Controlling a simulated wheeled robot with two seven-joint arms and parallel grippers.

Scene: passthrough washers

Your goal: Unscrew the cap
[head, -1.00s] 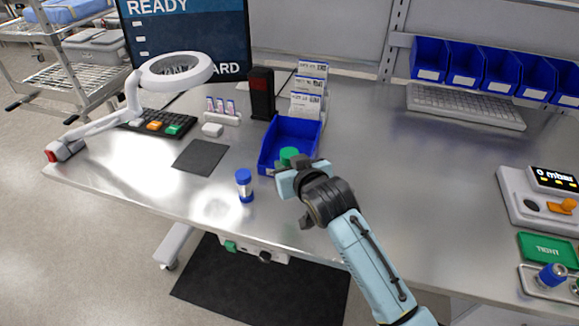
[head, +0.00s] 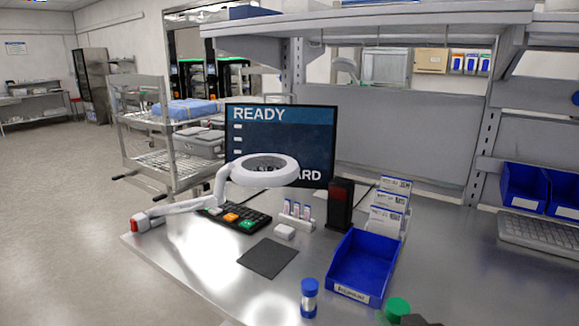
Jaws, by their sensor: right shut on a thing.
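A small bottle with a blue cap (head: 310,287) stands upright on the metal bench at the bottom centre of the head view. A round green cap (head: 398,307) shows at the bottom edge, right of that bottle and just in front of the blue bin. My right gripper (head: 411,319) is at this green cap and shut on it; only a dark bit of the gripper shows. Whatever is under the green cap is cut off by the frame. My left gripper is not in view.
The blue bin (head: 336,288) looks empty. Behind it are a card rack (head: 388,208) and a dark upright device (head: 340,205). A magnifier lamp (head: 225,187), a keypad (head: 238,218), a tube rack (head: 296,222) and a dark mat (head: 268,257) lie to the left.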

